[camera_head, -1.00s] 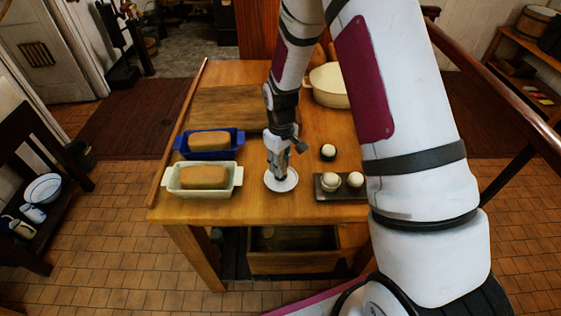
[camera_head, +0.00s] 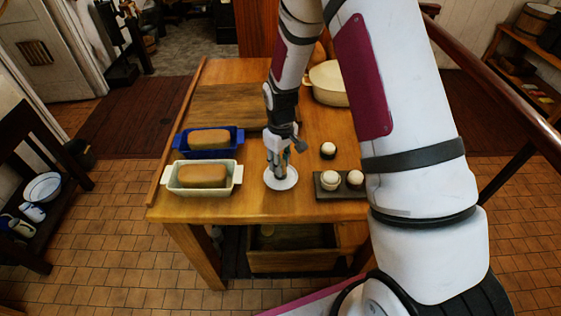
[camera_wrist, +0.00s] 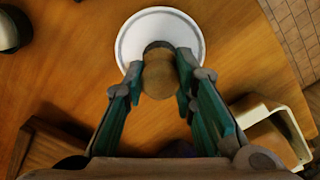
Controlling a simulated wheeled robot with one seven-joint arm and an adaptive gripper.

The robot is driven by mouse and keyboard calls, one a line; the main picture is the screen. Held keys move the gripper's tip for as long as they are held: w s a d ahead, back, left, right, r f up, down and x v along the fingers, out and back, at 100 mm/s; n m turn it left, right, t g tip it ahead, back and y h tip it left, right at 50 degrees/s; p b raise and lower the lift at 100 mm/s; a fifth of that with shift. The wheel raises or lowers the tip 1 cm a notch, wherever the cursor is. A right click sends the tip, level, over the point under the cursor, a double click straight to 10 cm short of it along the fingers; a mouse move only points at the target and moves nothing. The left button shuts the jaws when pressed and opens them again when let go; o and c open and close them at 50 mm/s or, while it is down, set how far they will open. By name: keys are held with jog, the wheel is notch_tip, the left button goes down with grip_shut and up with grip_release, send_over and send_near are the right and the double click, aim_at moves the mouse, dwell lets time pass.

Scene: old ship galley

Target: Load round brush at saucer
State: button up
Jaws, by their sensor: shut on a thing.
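The white saucer (camera_head: 281,186) lies on the wooden table, near its front edge. It also shows at the top of the wrist view (camera_wrist: 130,42). My gripper (camera_head: 279,172) points down over the saucer. In the wrist view its fingers (camera_wrist: 160,83) are shut on the round brush (camera_wrist: 159,78), seen as a brown rounded top with a darker part beyond. The brush overlaps the near part of the saucer in that view. I cannot tell whether the brush touches the saucer.
A cream loaf dish (camera_head: 238,176) and a blue loaf dish (camera_head: 240,139) with loaves stand to the left. A dark tray (camera_head: 341,191) with white round things is to the right, a white ball in a dark holder (camera_head: 328,151) behind it. A cream pot (camera_head: 328,86) stands at the back.

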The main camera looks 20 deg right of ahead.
jog(key=shift+f, duration=0.35)
dwell(1.1)
jog(key=shift+r, duration=0.15)
jog(key=shift+r+p, duration=0.8)
jog(key=shift+r, duration=2.6)
jog(key=shift+w, duration=0.1)
